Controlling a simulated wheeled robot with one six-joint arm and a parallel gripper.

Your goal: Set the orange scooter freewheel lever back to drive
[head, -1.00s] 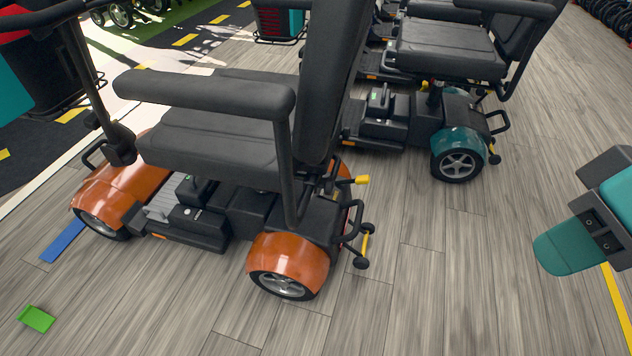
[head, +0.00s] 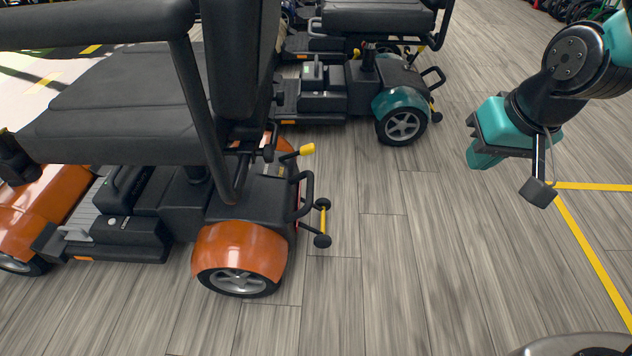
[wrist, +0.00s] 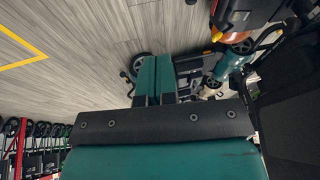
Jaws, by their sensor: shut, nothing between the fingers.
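The orange scooter (head: 238,252) stands at the left in the head view, its rear toward the right. Its freewheel lever, a black rod with a yellow tip (head: 306,150), sticks out at the rear beside the seat post, angled up to the right. In the wrist view the yellow tip (wrist: 217,34) shows near the top right beside the orange body. My gripper (head: 484,158) is to the right of the lever, well apart from it, over open floor. Its teal fingers (wrist: 156,80) lie together in the wrist view, with nothing between them.
A teal scooter (head: 402,104) stands behind the orange one. A black rear bumper bar (head: 307,195) and small anti-tip wheels (head: 322,240) jut out below the lever. The seat (head: 110,105) and armrest overhang the left. Wooden floor (head: 410,250) is clear between scooter and yellow line (head: 595,265).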

